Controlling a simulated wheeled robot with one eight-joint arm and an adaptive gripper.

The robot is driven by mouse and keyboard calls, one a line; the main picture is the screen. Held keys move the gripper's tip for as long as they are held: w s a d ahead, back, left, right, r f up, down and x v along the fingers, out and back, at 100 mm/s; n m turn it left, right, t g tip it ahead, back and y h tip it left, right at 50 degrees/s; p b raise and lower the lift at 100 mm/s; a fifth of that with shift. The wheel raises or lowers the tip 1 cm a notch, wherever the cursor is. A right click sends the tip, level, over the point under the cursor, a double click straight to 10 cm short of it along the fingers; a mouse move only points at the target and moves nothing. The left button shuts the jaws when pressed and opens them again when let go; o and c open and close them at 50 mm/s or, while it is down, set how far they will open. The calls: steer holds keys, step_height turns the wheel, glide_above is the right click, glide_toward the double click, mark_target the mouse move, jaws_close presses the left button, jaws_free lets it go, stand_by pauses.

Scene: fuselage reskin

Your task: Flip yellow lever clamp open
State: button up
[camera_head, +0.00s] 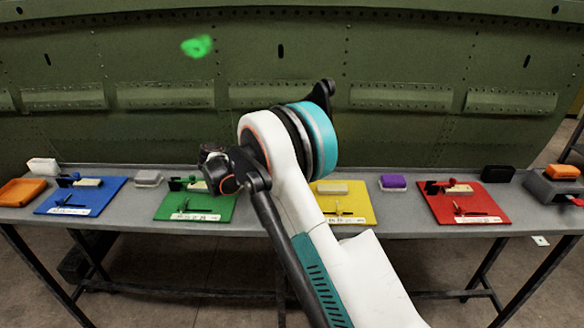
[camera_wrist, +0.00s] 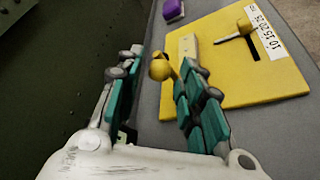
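The yellow board (camera_head: 362,205) lies on the grey table, partly hidden by my arm in the head view. It fills the upper right of the wrist view (camera_wrist: 275,85). A yellow ball-shaped knob (camera_wrist: 160,68) stands near its edge, next to a pale block (camera_wrist: 188,44). A second handle with a yellow end (camera_wrist: 244,26) lies by a dark slot and a number label. My gripper (camera_wrist: 157,60) is open, with teal-padded fingers. The knob appears between the fingertips, closer to the right finger; I cannot tell whether they touch. The gripper fingers are not clearly visible in the head view.
Blue (camera_head: 95,190), green (camera_head: 225,208) and red (camera_head: 485,205) boards with similar clamps share the table (camera_head: 400,208). A purple block (camera_head: 393,182) sits right of the yellow board. A green riveted fuselage panel (camera_head: 400,60) rises behind the table.

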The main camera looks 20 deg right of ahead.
steer(key=shift+a+r, duration=0.1)
steer(key=v, duration=1.1)
steer(key=shift+a, duration=0.4)
steer(key=shift+r, duration=0.1)
